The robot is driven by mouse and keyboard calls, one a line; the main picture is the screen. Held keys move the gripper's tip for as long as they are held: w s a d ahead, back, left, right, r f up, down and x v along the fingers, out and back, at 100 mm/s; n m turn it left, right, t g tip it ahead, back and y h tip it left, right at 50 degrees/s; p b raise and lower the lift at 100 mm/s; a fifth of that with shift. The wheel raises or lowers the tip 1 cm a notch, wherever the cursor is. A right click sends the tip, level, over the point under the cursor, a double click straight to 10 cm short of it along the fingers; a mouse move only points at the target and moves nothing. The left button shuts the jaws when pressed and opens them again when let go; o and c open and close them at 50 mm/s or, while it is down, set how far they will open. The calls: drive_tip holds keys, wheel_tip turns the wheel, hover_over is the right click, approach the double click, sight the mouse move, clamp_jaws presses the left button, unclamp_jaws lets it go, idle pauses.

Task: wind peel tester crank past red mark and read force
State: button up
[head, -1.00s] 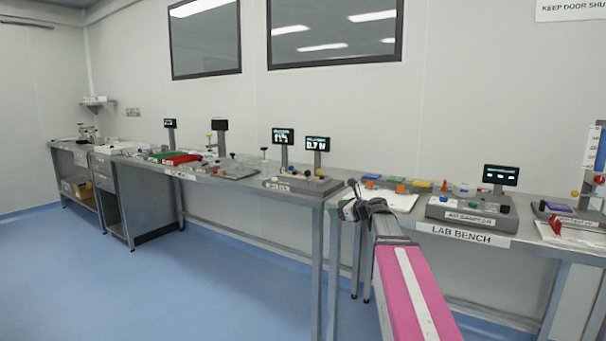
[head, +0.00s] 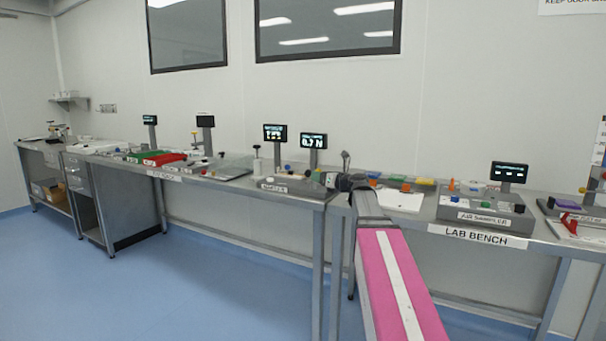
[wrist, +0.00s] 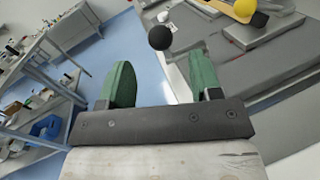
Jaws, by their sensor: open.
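The peel tester appears to be the grey unit (head: 292,187) at the end of the middle bench, partly hidden by my arm. Its right display (head: 313,141) appears to read 0.7 N; the left display (head: 275,133) has a yellowish figure too blurred to read. A black ball knob (wrist: 160,37), probably the crank's handle, shows in the wrist view beyond and between my green fingertips, apart from them. My gripper (wrist: 162,75) is open and empty. It also shows in the head view (head: 345,181) at the tester's right end. I cannot make out the red mark.
The lab bench to the right holds a white sheet (head: 400,200) and a grey air sampler (head: 486,211) with a display. Red and green trays (head: 163,159) lie on the bench to the left. The blue floor (head: 190,280) in front is clear.

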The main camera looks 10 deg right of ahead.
drive_tip(key=x, duration=0.8)
drive_tip(key=shift+w+a, duration=0.25)
drive_tip(key=shift+w, duration=0.1)
drive_tip(key=c, duration=0.9)
